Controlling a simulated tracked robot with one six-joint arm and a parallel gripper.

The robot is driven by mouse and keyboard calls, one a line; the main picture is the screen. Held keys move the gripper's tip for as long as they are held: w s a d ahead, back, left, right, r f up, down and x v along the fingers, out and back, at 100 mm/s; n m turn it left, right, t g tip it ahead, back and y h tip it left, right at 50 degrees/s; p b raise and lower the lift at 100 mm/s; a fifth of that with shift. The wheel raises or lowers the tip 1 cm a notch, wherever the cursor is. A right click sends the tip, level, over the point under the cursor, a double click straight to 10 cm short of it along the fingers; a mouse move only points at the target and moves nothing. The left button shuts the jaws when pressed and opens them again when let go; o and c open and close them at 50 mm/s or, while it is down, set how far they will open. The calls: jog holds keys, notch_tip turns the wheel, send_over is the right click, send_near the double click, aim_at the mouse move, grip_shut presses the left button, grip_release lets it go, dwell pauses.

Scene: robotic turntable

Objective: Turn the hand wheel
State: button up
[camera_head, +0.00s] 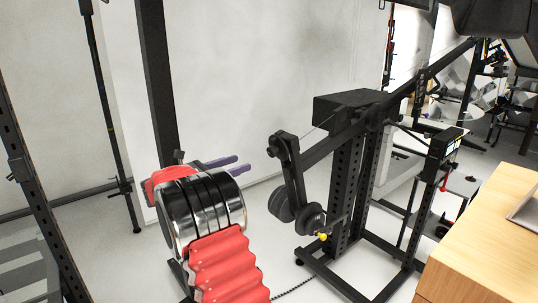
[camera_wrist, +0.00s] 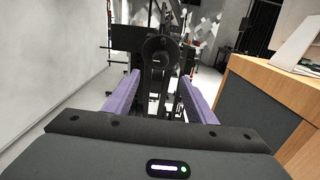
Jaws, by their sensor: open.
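My gripper (camera_head: 238,164) is open, with two purple fingers. In the wrist view my gripper (camera_wrist: 158,88) has its fingers apart with nothing held between them. A black machine (camera_head: 350,160) stands to the right of it in the head view. A link hangs from its arm, with dark round discs (camera_head: 308,218) at its lower end; I cannot tell for sure which round part is the hand wheel. In the wrist view a round black part (camera_wrist: 162,52) on the machine faces me, ahead of and above the fingers. The fingers look apart from it; the machine's lower part is partly hidden.
A wooden-topped counter (camera_head: 490,245) stands at the right, and its dark side (camera_wrist: 250,105) shows in the wrist view. A black upright frame (camera_head: 15,140) stands at the left. A pale wall (camera_head: 250,70) is behind. Pale floor shows between my arm and the machine.

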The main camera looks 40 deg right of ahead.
aim_at(270, 153)
jog(key=shift+d, duration=0.1)
jog(key=d, duration=0.4)
jog(key=s+d, duration=0.1)
jog(key=d, duration=0.8)
jog(key=shift+s+d, duration=0.25)
jog(key=shift+d, duration=0.05)
jog(key=c, duration=1)
jog(key=shift+d, duration=0.1)
jog(key=shift+c, duration=0.2)
